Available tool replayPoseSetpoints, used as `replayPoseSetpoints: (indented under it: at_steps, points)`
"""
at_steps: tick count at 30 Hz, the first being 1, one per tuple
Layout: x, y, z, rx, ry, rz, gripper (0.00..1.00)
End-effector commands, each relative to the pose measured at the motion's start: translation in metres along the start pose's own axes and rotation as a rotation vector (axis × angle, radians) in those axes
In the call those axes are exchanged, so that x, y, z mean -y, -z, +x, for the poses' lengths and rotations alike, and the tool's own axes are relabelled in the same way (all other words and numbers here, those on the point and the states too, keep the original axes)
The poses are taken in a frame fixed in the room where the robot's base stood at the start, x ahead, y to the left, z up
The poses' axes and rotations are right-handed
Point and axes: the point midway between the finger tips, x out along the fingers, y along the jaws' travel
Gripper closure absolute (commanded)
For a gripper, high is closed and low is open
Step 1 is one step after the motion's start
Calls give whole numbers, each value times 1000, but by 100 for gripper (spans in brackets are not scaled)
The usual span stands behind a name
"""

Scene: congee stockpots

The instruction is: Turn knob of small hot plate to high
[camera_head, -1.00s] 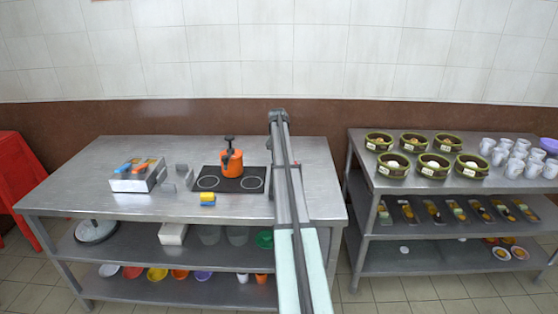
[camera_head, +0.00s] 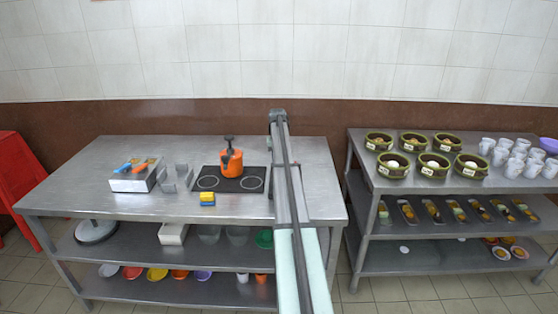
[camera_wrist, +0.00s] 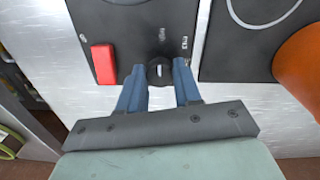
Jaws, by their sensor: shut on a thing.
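The small hot plate (camera_wrist: 140,25) shows in the wrist view as a dark panel with a red switch (camera_wrist: 104,64) and a round black knob (camera_wrist: 160,71). A pale mark line shows on the knob, and small printed labels sit above it. My gripper (camera_wrist: 159,80) has its two blue fingers on either side of the knob, shut on it. In the head view my arm reaches over the table, and the gripper, knob and small hot plate are not clearly visible there.
A black cooktop (camera_head: 232,184) bearing an orange pot (camera_head: 231,164) is close beside my arm. A yellow and blue block (camera_head: 207,199) lies in front of it. A grey metal holder (camera_head: 175,180) and a metal box (camera_head: 130,182) stand farther left. Bare tabletop (camera_head: 90,205) lies at left.

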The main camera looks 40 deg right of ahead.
Motion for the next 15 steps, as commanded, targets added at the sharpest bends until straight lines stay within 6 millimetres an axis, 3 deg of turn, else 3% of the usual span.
replayPoseSetpoints:
  at_steps: [5,6,13,15]
  points:
    - [0,0,0,-1,0,-1,97]
    - [0,0,0,-1,0,-1,63]
    - [0,0,0,0,0,0,41]
    - [0,0,0,0,0,0,41]
